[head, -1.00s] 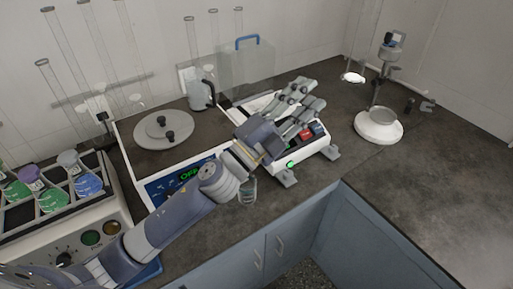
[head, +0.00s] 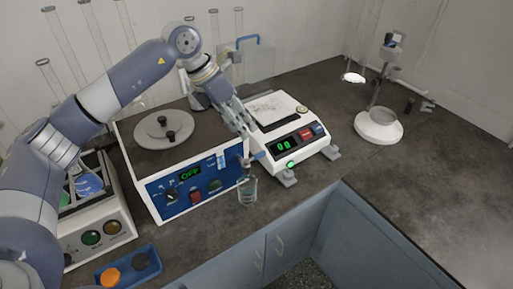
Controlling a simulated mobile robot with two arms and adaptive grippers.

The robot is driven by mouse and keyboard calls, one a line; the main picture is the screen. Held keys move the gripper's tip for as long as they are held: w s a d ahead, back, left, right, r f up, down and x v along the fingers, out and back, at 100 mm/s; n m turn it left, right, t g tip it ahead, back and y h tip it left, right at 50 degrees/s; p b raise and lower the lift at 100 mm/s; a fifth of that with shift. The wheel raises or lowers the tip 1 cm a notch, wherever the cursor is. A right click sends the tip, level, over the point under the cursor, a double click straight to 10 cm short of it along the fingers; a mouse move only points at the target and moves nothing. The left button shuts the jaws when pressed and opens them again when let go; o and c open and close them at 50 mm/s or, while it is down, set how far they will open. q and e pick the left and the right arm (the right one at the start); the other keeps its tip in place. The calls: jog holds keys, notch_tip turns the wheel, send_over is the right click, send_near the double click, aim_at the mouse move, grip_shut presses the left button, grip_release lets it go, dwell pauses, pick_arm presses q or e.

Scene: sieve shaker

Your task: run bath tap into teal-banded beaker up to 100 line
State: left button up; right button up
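The bath is the blue-fronted unit (head: 152,196) with a round lid and a green OFF readout. A small tap (head: 245,160) sticks out at its front right corner. A small clear beaker (head: 247,191) with a teal tint stands upright on the bench just below the tap; its lines and any liquid level are too small to read. My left gripper (head: 247,130) points down just above the tap, between the bath and the balance. Its fingers show nearly edge-on, so their opening is unclear, as is any contact with the tap. My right gripper is out of view.
A balance (head: 290,145) reading 00 stands close right of the bath. A blue tray (head: 130,268) with orange and dark pieces lies at front left. A rack unit (head: 95,225) stands left. A white round-based stand (head: 378,127) is further right.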

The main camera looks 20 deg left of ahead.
aim_at(255, 157)
pick_arm(q)
jog(key=p+x, duration=0.2)
jog(key=x, duration=0.7)
jog(key=shift+f+p, duration=0.25)
jog(key=shift+p, duration=0.15)
jog(key=shift+w+d+f, duration=0.15)
jog(key=shift+f, duration=0.4)
grip_shut()
